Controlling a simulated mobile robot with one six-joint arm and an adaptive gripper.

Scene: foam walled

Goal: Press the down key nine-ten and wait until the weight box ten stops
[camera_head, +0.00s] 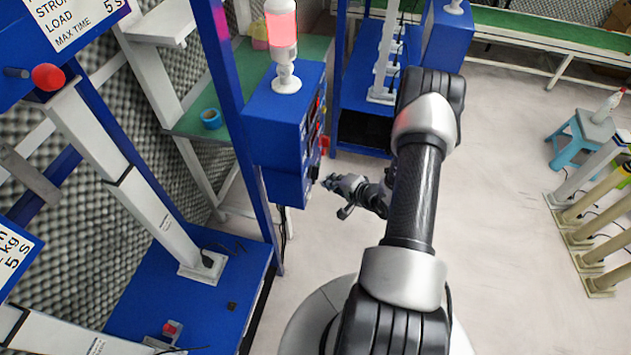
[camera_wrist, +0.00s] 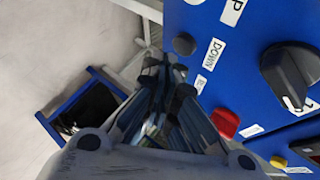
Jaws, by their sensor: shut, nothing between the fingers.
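The blue control box (camera_head: 275,130) stands left of my gripper (camera_head: 335,184) in the head view. Its panel (camera_wrist: 245,65) fills the right of the wrist view. A dark round key (camera_wrist: 184,44) sits beside a white label reading DOWN (camera_wrist: 213,53). I cannot read nine-ten on the panel. My gripper, also in the wrist view (camera_wrist: 165,72), is shut and empty. Its fingertips are just below and left of the dark key in that picture; whether they touch the panel I cannot tell. I cannot tell which thing is weight box ten.
The panel also has a black rotary knob (camera_wrist: 288,75), a red button (camera_wrist: 224,123) and a yellow one (camera_wrist: 278,161). A lamp (camera_head: 282,28) glows red on the box. Blue frames stand left and behind. Open floor (camera_head: 500,200) lies to the right, before a blue stool (camera_head: 580,135).

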